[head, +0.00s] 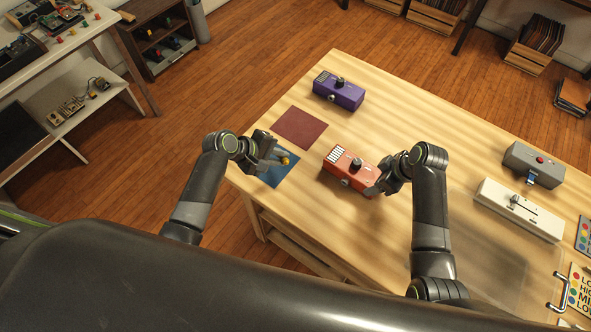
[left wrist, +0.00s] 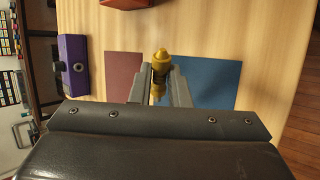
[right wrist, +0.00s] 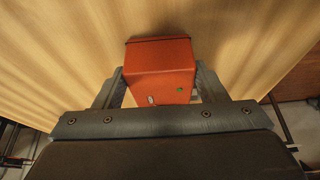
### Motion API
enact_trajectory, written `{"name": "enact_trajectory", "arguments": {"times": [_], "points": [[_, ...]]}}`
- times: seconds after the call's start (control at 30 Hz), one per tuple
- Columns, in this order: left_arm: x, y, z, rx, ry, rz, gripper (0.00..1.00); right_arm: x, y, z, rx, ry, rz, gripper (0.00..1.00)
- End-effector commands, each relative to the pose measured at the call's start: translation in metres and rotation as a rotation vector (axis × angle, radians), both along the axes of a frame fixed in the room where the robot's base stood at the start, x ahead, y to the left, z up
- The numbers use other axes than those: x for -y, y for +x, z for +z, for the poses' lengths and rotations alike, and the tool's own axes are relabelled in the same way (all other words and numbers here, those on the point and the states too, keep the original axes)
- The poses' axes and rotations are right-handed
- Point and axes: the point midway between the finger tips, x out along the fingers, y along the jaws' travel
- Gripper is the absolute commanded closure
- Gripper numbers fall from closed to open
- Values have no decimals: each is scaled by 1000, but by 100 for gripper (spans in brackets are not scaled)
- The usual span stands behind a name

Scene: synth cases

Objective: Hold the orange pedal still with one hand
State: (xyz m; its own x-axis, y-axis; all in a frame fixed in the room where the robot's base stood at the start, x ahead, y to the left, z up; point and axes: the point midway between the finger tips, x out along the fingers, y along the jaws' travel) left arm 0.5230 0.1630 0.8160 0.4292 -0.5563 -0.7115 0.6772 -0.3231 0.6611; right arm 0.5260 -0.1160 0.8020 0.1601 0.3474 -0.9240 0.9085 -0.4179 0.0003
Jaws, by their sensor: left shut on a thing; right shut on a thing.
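The orange pedal (head: 345,171) stands on the wooden table, with a dark knob and a white striped patch on top. My right gripper (head: 374,187) is shut on its right end; in the right wrist view the fingers lie on both sides of the orange pedal (right wrist: 160,68). My left gripper (head: 275,157) is shut on a small yellow, plug-like piece (head: 285,161) above the blue mat (head: 279,175). In the left wrist view the yellow piece (left wrist: 161,62) points out between the fingertips.
A purple pedal (head: 338,92) stands at the back, with a dark red mat (head: 300,128) in front of it. On the right are a grey pedal (head: 533,163) and a long white box (head: 518,211) with a slider. Table between the orange pedal and the white box is mostly clear.

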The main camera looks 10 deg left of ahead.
Motion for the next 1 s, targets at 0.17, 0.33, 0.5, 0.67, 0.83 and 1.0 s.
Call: {"name": "enact_trajectory", "arguments": {"times": [0.17, 0.33, 0.5, 0.67, 0.83, 1.0], "points": [[-27, 9, 16, -41, -55, 213, 100, 0, -1, -1, -2, 0, 0, 62], [-41, 14, 27, -63, -97, 339, 100, 0, -1, -1, -2, 0, 0, 62], [-46, 15, 29, -74, -115, 391, 100, 0, -1, -1, -2, 0, 0, 62], [-47, 15, 20, -77, -118, 396, 100, 0, -1, -1, -2, 0, 0, 62], [-46, 15, 2, -78, -118, 396, 100, 0, -1, -1, -2, 1, 0, 62], [-46, 15, -15, -76, -117, 394, 100, 0, -1, -1, -2, 1, 0, 62]]}}
